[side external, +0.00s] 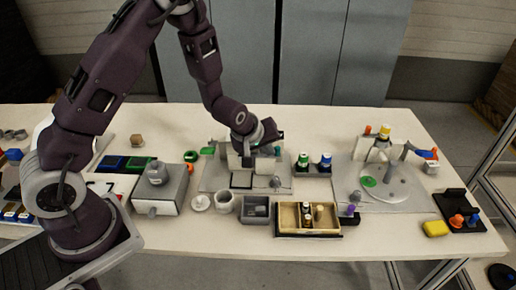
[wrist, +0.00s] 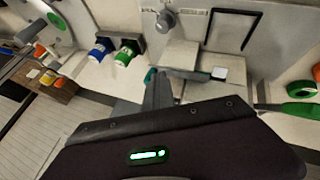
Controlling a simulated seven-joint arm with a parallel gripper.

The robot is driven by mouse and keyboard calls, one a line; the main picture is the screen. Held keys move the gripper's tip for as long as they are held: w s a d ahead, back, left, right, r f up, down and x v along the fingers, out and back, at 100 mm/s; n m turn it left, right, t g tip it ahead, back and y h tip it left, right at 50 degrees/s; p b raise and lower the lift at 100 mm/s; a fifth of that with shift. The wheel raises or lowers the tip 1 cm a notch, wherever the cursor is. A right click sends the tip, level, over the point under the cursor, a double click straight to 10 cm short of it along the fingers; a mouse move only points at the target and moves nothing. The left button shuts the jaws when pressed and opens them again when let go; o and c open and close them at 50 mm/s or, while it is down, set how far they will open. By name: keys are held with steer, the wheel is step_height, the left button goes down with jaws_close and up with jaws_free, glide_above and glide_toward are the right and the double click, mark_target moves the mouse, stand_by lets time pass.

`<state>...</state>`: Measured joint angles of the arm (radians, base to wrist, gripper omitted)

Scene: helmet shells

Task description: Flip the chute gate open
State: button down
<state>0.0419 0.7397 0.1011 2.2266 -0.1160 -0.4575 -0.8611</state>
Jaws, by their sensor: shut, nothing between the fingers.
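My gripper (side external: 266,136) is over the back of a grey base plate (side external: 216,184) in the middle of the table, at a pale upright block there. In the wrist view its fingers (wrist: 158,90) are together and empty, close to a pale grey block (wrist: 182,55) with a flat ledge. A black rectangular outline (wrist: 235,28) and a grey knob (wrist: 166,20) are on the plate. I cannot tell which part is the chute gate; my gripper hides some of the fixture.
Green-capped (side external: 303,160) and blue-capped (side external: 325,161) bottles stand right of the fixture. A wooden divided tray (side external: 289,216) and a grey bin (side external: 256,210) are in front. A round fixture (side external: 390,184) is further right. A green-handled tool (wrist: 296,110) lies nearby.

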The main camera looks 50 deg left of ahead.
mark_target(260, 157)
steer(key=shift+d, duration=0.15)
steer(key=s+a, duration=0.1)
steer(key=s, duration=0.1)
steer(key=s+a, duration=0.1)
steer(key=shift+s+a, duration=0.1)
steer(key=shift+s, duration=0.3)
steer(key=v, duration=1)
steer(key=shift+w, duration=0.1)
steer(key=s+d+r+m+h, duration=0.1)
steer(key=s+d+r+m, duration=0.2)
steer(key=s+r+m, duration=0.6)
steer(key=s+r, duration=0.2)
steer(key=s, duration=0.4)
steer(key=s+d+r+m+g, duration=0.1)
steer(key=s+r+m, duration=0.1)
steer(key=s+r, duration=0.2)
steer(key=s, duration=0.3)
steer(key=shift+d+r+g+h, duration=0.25)
steer(key=shift+d+g+h, duration=0.05)
steer(key=shift+d, duration=0.05)
